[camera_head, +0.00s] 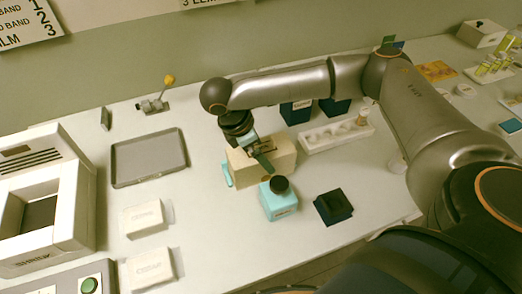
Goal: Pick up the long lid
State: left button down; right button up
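A beige box-like block (278,164) stands near the middle of the table. I cannot tell for sure which thing is the long lid; no separate lid can be made out on this block. My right gripper (262,159), on the arm from the right, is over the block's top, and its fingers partly hide it. Whether the fingers are open or shut on something is unclear. A thin teal piece (226,174) shows at the block's left side. My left gripper is not in view.
A white rack (336,136) lies behind right. A grey tray (149,158) and white boxes (145,218) are left; table between is clear.

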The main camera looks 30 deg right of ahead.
jog(key=c, duration=1.1)
